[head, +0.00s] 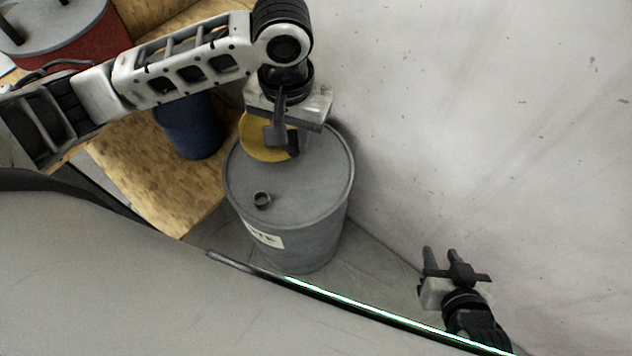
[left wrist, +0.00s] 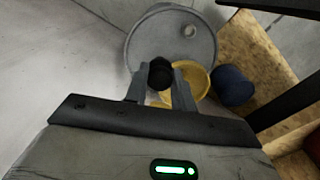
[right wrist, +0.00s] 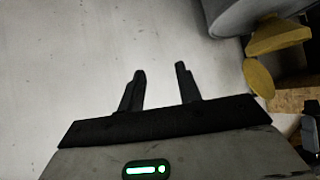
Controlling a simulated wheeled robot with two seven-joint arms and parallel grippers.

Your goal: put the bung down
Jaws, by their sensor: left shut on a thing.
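The grey drum (head: 305,190) stands upright near the wall, with a small round bunghole (head: 262,199) in its lid. My left gripper (head: 283,139) is over the back part of the lid, away from the bunghole. In the left wrist view it is shut on the bung (left wrist: 160,73), a black round piece between its fingertips. The drum lid (left wrist: 150,45) and bunghole (left wrist: 189,31) lie beyond it in that view. In the head view the gripper mostly hides the bung. My right gripper (head: 445,262) is open and empty, low to the right of the drum.
A yellow object (head: 258,140) is at the drum's back edge, partly hidden by my left gripper. A blue container (head: 190,128) stands on wooden boarding (head: 125,155) to the left. A red drum (head: 75,45) stands back left. The pale wall (head: 480,120) is close on the right.

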